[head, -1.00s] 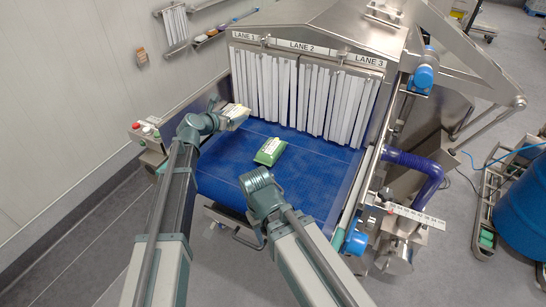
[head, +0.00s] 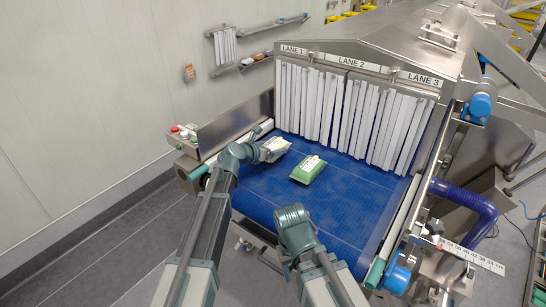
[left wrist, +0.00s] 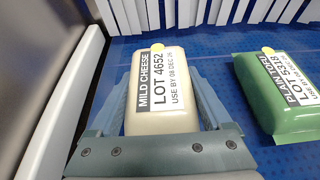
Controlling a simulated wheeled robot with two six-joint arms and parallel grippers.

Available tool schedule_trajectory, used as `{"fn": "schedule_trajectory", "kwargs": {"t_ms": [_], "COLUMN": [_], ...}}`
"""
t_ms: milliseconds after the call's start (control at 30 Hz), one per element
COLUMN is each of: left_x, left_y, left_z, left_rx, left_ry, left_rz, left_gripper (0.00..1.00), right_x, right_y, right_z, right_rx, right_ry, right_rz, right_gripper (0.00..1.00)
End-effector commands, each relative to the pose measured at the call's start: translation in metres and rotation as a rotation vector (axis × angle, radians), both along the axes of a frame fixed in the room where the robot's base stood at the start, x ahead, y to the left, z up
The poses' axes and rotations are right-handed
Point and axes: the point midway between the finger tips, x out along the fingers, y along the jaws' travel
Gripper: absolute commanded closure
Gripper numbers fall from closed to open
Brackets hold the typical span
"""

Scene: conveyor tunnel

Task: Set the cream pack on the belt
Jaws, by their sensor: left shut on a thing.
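The cream pack (left wrist: 158,92), labelled "MILD CHEESE LOT 4652", lies between the fingers of my left gripper (left wrist: 158,115), which is shut on it. In the head view the cream pack (head: 274,147) shows at the end of my left gripper (head: 262,151), over the left part of the blue belt (head: 345,210). I cannot tell whether the pack touches the belt. A green pack (head: 308,170), labelled "PLAIN TOFU" in the left wrist view (left wrist: 282,95), lies on the belt to the right of it. My right gripper (head: 294,226) is over the belt's near edge; its fingers cannot be made out.
White strip curtains (head: 350,115) hang across the tunnel mouth under signs for LANE 1, LANE 2 and LANE 3. A metal side guard (head: 235,122) borders the belt on the left. A button box (head: 184,138) stands at left. The belt's right part is clear.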

Motion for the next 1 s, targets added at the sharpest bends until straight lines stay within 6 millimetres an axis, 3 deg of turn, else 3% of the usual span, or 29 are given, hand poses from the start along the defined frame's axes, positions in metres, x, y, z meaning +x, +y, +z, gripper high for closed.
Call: {"fn": "schedule_trajectory", "kwargs": {"t_ms": [33, 100, 533, 567, 600, 667, 1000], "left_x": [0.0002, 0.0002, 0.0001, 0.0000, -0.0001, 0.0000, -0.0039], "left_y": [0.0000, 0.0001, 0.0000, 0.0000, 0.0000, -0.0001, 0.0024], "left_z": [-0.0133, -0.0189, -0.0218, -0.0210, -0.0203, -0.0203, -0.0136], "left_rx": [-0.001, -0.001, -0.001, 0.000, 0.000, 0.000, 0.000], "left_ry": [0.000, 0.000, 0.000, 0.000, 0.000, 0.000, 0.000], "left_rz": [0.000, 0.000, 0.000, 0.000, 0.000, 0.000, 0.001], "left_gripper": [1.00, 1.00, 1.00, 0.14, 0.07, 0.00, 0.00], "right_x": [0.0000, 0.0000, 0.0000, 0.0000, 0.0000, 0.0000, 0.0000], "right_y": [0.0000, 0.0000, 0.0000, 0.0000, 0.0000, 0.0000, 0.0000], "right_z": [-0.0135, -0.0191, -0.0219, -0.0209, -0.0203, -0.0203, -0.0136], "right_rx": [0.000, 0.000, 0.000, 0.000, 0.000, 0.000, 0.000], "right_ry": [0.000, 0.000, 0.000, 0.000, 0.000, 0.000, 0.000], "right_rz": [0.000, 0.000, 0.000, 0.000, 0.000, 0.000, 0.000], "right_gripper": [0.50, 0.50, 0.50, 0.50, 0.50, 0.50, 0.50]}}
